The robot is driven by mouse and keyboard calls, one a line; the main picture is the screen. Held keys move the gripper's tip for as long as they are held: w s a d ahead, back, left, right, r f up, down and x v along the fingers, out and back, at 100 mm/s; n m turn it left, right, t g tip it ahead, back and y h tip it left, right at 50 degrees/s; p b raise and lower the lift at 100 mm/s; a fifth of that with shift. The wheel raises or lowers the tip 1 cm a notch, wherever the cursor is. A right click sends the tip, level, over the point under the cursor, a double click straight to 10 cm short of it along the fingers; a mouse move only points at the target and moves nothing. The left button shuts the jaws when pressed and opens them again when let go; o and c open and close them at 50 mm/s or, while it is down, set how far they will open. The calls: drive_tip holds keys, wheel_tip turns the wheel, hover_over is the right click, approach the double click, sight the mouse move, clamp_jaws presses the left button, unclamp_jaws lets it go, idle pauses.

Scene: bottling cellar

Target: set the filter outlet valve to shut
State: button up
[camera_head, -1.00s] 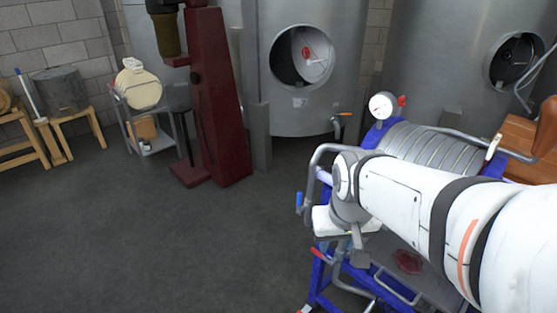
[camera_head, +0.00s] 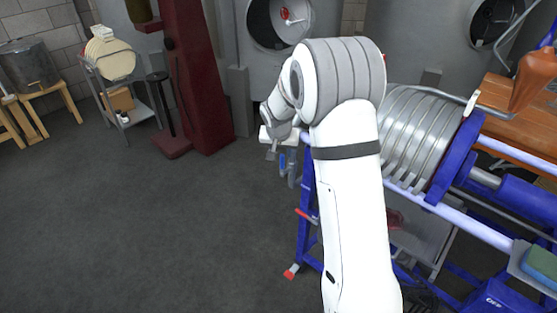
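The plate filter has steel plates (camera_head: 415,140) in a blue frame (camera_head: 450,165) and stands right of centre. A small lever with a blue handle (camera_head: 283,163) hangs at its left end, pointing down. A red handle (camera_head: 305,214) sits lower on the same end. I cannot tell from the view which of them is the outlet valve. My gripper (camera_head: 271,152) is at the left end of the filter, close to the blue handle and above it in the picture. Its fingers are small and partly covered, so their opening and any contact are unclear. My white arm hides part of the filter's left end.
Steel tanks (camera_head: 400,50) stand behind the filter. A dark red column (camera_head: 195,80) stands left of it, with a small cart (camera_head: 125,95) further left. A wooden table (camera_head: 510,105) is at the right. The floor (camera_head: 170,230) at left is clear.

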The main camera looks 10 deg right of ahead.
sight(282, 160)
drive_tip(key=x, duration=0.6)
drive_tip(key=shift+d+f, duration=0.1)
drive_tip(key=shift+f, duration=0.25)
drive_tip(key=shift+c, duration=0.6)
clamp_jaws()
